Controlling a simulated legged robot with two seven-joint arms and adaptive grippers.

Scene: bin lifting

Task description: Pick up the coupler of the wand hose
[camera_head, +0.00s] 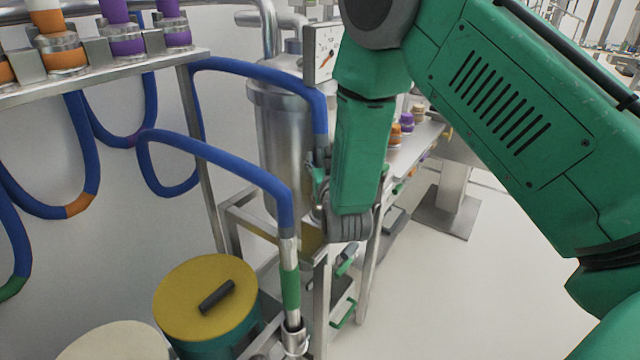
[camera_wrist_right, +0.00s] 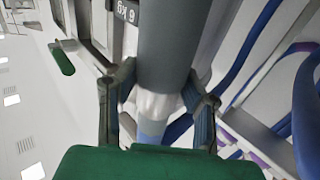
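Two blue hoses hang at the middle of the head view. The front hose (camera_head: 215,155) runs into a metal wand (camera_head: 291,290) with a green band. The rear hose (camera_head: 268,77) bends down behind my right gripper (camera_head: 320,188). In the right wrist view, my right gripper (camera_wrist_right: 158,100) has its fingers spread on either side of a grey tube (camera_wrist_right: 166,45) and a white coupler section (camera_wrist_right: 155,104), with blue hose below. Gaps show beside the coupler, but contact with the tube is unclear. My left gripper is not in view.
A metal tank (camera_head: 283,140) with a gauge (camera_head: 321,52) stands behind the hoses. A yellow-lidded drum (camera_head: 185,290) stands at lower left. A metal frame (camera_head: 322,290) stands close below the gripper. The floor at right (camera_head: 440,300) is clear.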

